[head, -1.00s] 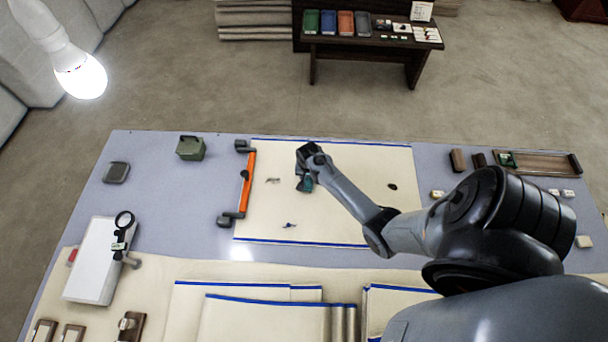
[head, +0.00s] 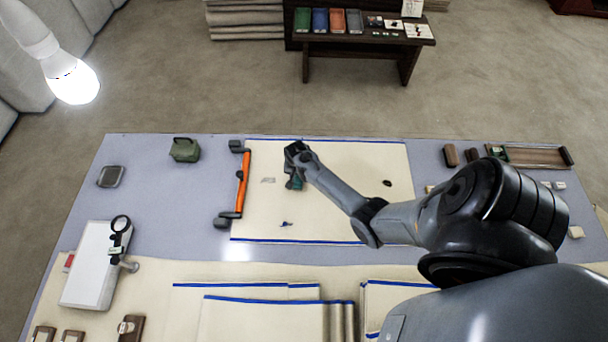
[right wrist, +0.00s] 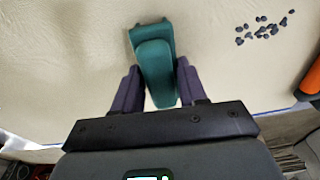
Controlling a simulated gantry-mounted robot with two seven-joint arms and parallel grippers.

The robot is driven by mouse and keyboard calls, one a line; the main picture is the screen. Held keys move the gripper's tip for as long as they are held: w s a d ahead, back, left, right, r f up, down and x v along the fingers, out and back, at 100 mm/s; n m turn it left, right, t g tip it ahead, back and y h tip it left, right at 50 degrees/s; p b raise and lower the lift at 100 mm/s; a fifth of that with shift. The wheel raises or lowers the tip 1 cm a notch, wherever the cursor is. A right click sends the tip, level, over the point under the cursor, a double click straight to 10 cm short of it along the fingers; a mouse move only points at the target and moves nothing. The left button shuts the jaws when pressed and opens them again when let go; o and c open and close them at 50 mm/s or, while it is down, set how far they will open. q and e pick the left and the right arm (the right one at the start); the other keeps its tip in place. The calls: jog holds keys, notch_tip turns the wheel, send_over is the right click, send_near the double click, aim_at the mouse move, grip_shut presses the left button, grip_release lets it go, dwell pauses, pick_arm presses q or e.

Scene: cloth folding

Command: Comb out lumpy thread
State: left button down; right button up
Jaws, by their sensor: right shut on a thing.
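My right gripper (head: 295,178) is over the cream cloth (head: 335,210) on the table. In the right wrist view the gripper (right wrist: 157,85) is shut on a teal tool (right wrist: 154,62), held between its two dark fingers. The tool is partly hidden in the head view (head: 294,184); whether it touches the cloth is unclear. A faint grey patch (head: 268,181) lies left of the gripper. A small blue clump (head: 286,224) lies nearer the front. A cluster of dark blue bits (right wrist: 264,30) shows in the right wrist view. A dark spot (head: 387,183) lies right. My left gripper is out of view.
An orange bar with dark ends (head: 242,180) stands along the cloth's left edge. A green box (head: 185,149), a grey dish (head: 111,177) and a white box with a magnifier (head: 92,265) are further left. A brown tray (head: 540,156) is at the right. Folded cloths (head: 262,318) lie in front.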

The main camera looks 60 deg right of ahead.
jog(key=shift+s+a+f+p, duration=0.1)
jog(key=shift+s+a+p, duration=0.1)
jog(key=shift+s+p, duration=0.3)
jog(key=shift+s+d+p, duration=0.1)
jog(key=shift+s+p, duration=0.1)
jog(key=shift+p, duration=0.15)
jog(key=shift+s+d+p, duration=0.25)
jog(key=shift+s+p, duration=0.05)
jog(key=shift+s, duration=0.2)
jog(key=shift+s+d+p, duration=0.2)
jog(key=shift+s+p, duration=0.05)
jog(key=shift+s, duration=0.25)
jog(key=shift+s+d+p, duration=0.1)
jog(key=shift+s+p, duration=0.05)
jog(key=shift+p, duration=0.15)
jog(key=shift+w, duration=0.2)
jog(key=shift+w, duration=0.2)
jog(key=shift+w+a+r+b, duration=0.2)
jog(key=shift+w+a, duration=0.2)
jog(key=shift+w, duration=0.4)
jog(key=shift+w+a+r+b, duration=0.1)
jog(key=shift+w+a+b, duration=0.1)
jog(key=shift+w+a, duration=0.4)
jog(key=shift+w+d, duration=0.15)
jog(key=shift+d, duration=0.05)
